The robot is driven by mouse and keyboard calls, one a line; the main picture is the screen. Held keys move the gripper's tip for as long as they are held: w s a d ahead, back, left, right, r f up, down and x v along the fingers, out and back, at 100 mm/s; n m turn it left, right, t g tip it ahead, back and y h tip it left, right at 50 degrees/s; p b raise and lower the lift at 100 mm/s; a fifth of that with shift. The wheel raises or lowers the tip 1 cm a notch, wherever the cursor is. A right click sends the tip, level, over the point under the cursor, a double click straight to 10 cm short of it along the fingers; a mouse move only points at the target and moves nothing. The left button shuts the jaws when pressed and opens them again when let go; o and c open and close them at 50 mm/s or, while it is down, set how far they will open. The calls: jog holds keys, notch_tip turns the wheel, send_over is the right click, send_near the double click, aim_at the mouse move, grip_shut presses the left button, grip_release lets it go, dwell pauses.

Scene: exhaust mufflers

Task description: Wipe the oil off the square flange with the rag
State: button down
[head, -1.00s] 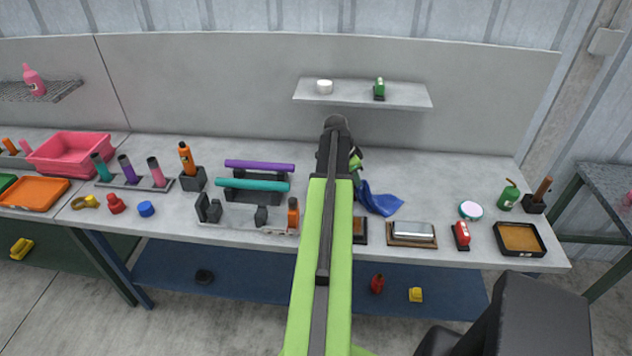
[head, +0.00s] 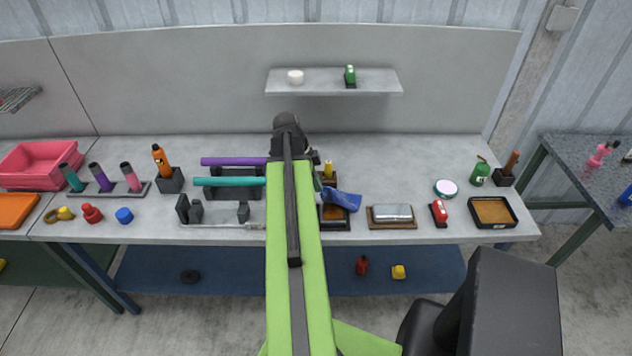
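The blue rag (head: 342,199) is bunched beside my green arm, over the back part of a dark square piece with a brown middle (head: 335,221). I cannot tell whether the rag touches it. This piece may be the square flange, but the arm and rag cover part of it, and oil cannot be told apart from its brown surface. My arm reaches over the bench and hides my gripper, so its grip on the rag cannot be seen.
A silver block on a brown board (head: 391,217), a red item (head: 439,212) and a black tray (head: 492,213) lie to the right. Purple (head: 234,161) and teal (head: 228,182) tubes rest in holders left of my arm. A shelf (head: 334,82) hangs behind.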

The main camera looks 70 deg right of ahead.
notch_tip(320, 180, down, 9)
jog(key=b, duration=0.9)
jog(key=shift+f, duration=0.15)
jog(key=c, duration=0.6)
grip_release()
jog(key=shift+f+b, duration=1.15)
jog(key=shift+b, duration=0.15)
jog(key=shift+r, duration=0.15)
jog(key=shift+c, duration=1)
grip_shut()
